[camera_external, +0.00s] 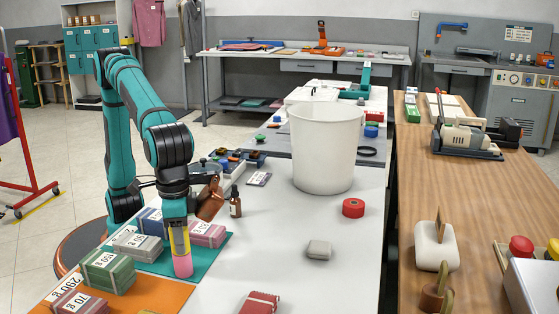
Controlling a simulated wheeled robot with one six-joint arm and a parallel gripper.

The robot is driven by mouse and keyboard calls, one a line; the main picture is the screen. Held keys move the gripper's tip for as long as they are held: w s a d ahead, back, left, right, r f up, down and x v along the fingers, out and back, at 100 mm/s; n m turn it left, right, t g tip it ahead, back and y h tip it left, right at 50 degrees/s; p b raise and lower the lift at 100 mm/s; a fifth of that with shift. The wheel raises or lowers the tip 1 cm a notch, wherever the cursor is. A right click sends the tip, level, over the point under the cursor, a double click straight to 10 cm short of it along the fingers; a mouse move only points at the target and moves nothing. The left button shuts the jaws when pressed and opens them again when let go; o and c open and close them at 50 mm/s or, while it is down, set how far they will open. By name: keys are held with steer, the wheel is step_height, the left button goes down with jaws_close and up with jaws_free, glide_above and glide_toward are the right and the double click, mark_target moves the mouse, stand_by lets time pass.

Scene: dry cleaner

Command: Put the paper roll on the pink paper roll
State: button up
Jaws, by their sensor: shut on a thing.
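My gripper (179,234) is low over the front left of the white table, pointing down. It is shut on a yellowish upright piece, apparently the paper roll (181,242), partly hidden by the fingers. The pink paper roll (183,266) is an upright pink cylinder directly below, at the edge between the teal and orange mats. The two look lined up and very close; I cannot tell whether they touch.
A red roll (353,208) and grey block (319,250) lie right, with clear table between.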

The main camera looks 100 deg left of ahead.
steer(key=shift+f, duration=0.15)
steer(key=o, duration=1)
step_height(320, 180, up, 12)
steer(key=shift+r, duration=0.2)
